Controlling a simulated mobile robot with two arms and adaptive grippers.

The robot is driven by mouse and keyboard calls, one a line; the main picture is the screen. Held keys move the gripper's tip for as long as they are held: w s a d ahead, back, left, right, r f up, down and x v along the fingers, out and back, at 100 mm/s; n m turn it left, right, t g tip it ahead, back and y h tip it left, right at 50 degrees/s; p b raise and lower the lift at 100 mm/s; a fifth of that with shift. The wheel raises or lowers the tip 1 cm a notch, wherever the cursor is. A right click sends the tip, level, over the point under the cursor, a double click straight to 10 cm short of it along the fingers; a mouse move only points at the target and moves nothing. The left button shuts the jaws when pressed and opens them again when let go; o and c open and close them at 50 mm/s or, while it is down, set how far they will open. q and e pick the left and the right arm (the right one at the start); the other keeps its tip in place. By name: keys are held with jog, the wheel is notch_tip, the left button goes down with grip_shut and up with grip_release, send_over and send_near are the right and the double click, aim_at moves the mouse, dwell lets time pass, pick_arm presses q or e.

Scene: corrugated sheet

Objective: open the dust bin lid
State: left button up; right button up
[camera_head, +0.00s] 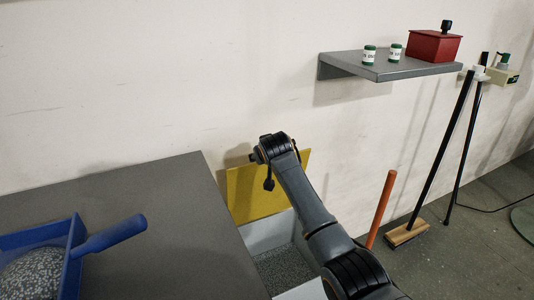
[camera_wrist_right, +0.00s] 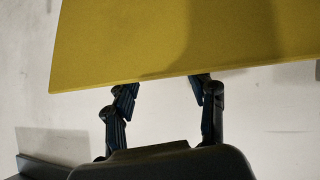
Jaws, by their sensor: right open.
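The yellow dust bin lid (camera_head: 255,192) stands raised, close to upright, at the back of the bin near the wall. The light grey dust bin (camera_head: 268,233) is open below it, and its speckled inside shows. My right arm reaches across from the lower right, with the right gripper (camera_head: 265,158) at the lid's top edge. In the right wrist view the lid (camera_wrist_right: 180,45) fills the top. The fingers of my right gripper (camera_wrist_right: 163,88) are spread apart, their tips partly hidden by the lid's edge. I cannot tell whether they touch it. My left gripper is out of view.
A grey table (camera_head: 150,200) left of the bin holds a blue dustpan (camera_head: 75,235). An orange handle (camera_head: 381,208) and a broom (camera_head: 408,233) stand right of the bin. A wall shelf (camera_head: 390,68) carries a red box (camera_head: 434,47) and two small jars.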

jog(key=v, duration=0.7)
jog(key=shift+r, duration=0.15)
jog(key=shift+s+a, duration=0.1)
